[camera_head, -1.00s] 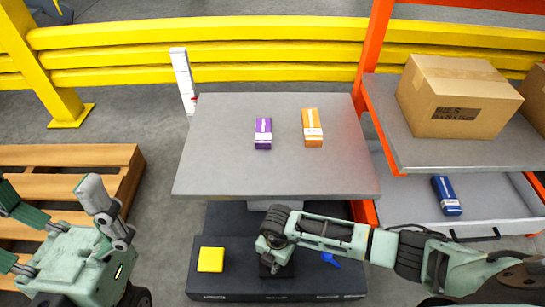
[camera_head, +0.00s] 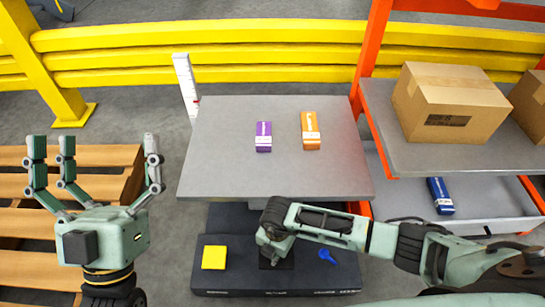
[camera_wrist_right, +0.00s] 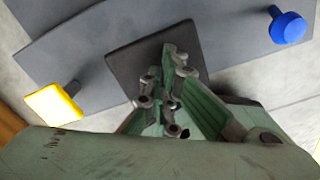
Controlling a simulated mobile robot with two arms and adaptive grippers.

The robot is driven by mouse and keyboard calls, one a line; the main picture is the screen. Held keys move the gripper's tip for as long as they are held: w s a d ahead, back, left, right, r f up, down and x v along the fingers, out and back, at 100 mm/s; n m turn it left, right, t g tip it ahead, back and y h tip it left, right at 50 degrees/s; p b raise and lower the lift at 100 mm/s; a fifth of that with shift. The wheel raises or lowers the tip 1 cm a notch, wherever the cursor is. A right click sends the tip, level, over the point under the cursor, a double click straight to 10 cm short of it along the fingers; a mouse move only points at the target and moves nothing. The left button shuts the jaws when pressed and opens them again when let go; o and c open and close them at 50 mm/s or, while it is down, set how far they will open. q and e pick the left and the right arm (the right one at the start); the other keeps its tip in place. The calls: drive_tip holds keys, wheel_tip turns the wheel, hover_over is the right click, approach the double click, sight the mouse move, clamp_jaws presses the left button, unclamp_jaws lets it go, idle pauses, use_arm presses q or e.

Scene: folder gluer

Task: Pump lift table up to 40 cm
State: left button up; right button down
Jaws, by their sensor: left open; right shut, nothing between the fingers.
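The lift table has a grey top (camera_head: 275,178) above a dark base (camera_head: 225,285). A purple box (camera_head: 263,137) and an orange box (camera_head: 311,131) lie on the top. A white measuring post (camera_head: 185,85) stands at its back left corner. On the base are a yellow pedal (camera_head: 214,257), a black pedal (camera_head: 287,263) and a blue knob (camera_head: 326,256). My right gripper (camera_head: 270,255) is shut and empty. In the right wrist view its fingers point at the black pedal (camera_wrist_right: 130,68); I cannot tell whether they touch it. My left gripper (camera_head: 98,165) is open, fingers upward, left of the table.
A wooden pallet (camera_head: 20,190) lies at the left. An orange rack (camera_head: 368,85) at the right holds cardboard boxes (camera_head: 455,103), with a blue box (camera_head: 440,195) in the drawer (camera_head: 480,205) below. Yellow rails (camera_head: 240,50) run behind the table.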

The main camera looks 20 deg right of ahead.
drive_tip(key=shift+r+p, duration=0.75)
drive_tip(key=shift+r, duration=0.1)
drive_tip(key=shift+r+p, duration=0.65)
use_arm(q)
drive_tip(key=w+f+g+y, duration=0.1)
drive_tip(key=w+f+g, duration=0.1)
drive_tip(key=f+g, duration=0.2)
drive_tip(key=w+f+g+y, duration=0.1)
drive_tip(key=w+f+g, duration=0.2)
drive_tip(key=f, duration=0.6)
drive_tip(key=shift+w+a+g, duration=0.15)
drive_tip(key=shift+a+g, duration=0.05)
drive_tip(key=shift+g, duration=0.2)
